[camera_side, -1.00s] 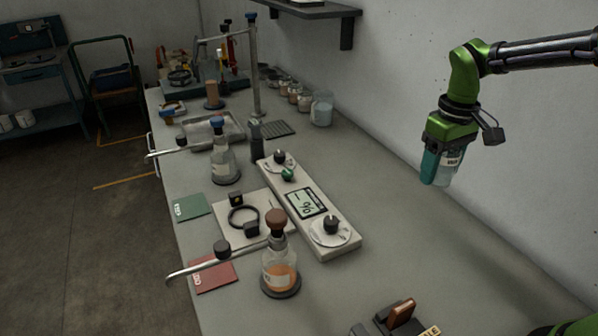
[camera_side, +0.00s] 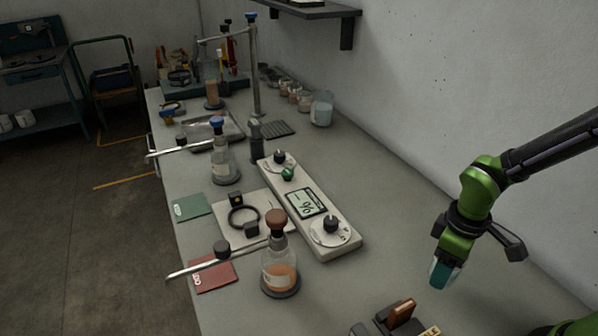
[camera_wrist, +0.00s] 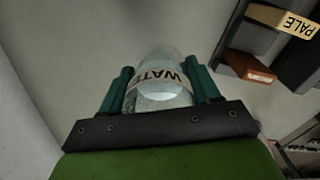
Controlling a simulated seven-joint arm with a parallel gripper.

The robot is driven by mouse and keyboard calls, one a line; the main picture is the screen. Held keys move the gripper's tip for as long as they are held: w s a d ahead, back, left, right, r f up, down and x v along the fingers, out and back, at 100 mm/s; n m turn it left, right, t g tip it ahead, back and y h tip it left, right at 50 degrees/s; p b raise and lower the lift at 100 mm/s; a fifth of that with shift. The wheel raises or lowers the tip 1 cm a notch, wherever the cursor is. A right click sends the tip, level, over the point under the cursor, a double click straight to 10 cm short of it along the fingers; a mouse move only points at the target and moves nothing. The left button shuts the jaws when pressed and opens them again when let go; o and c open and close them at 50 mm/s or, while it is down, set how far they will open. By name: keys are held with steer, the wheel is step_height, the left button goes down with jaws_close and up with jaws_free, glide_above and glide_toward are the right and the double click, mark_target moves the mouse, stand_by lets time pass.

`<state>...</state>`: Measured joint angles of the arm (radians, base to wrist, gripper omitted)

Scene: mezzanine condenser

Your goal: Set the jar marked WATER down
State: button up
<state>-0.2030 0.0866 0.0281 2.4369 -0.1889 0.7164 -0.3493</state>
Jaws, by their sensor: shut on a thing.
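The jar marked WATER (camera_wrist: 160,98) is clear, with a cream label band, and sits between the teal fingers in the wrist view. My gripper (camera_wrist: 162,88) is shut on it. In the side view my gripper (camera_side: 443,274) points down over the right part of the bench. There the teal finger and the wrist hide most of the jar. I cannot tell whether the jar's base touches the bench.
A dark holder with a brown block (camera_side: 402,312) stands at the front edge of the side view; a block marked PALE (camera_wrist: 285,18) shows in the wrist view. A flask of orange liquid (camera_side: 281,278) and a white instrument (camera_side: 345,236) stand to the left. Bare bench (camera_side: 390,225) lies between.

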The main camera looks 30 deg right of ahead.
glide_above(382, 251)
steer(key=shift+f, duration=2.4)
steer(key=shift+f, duration=0.2)
steer(key=o, duration=1.1)
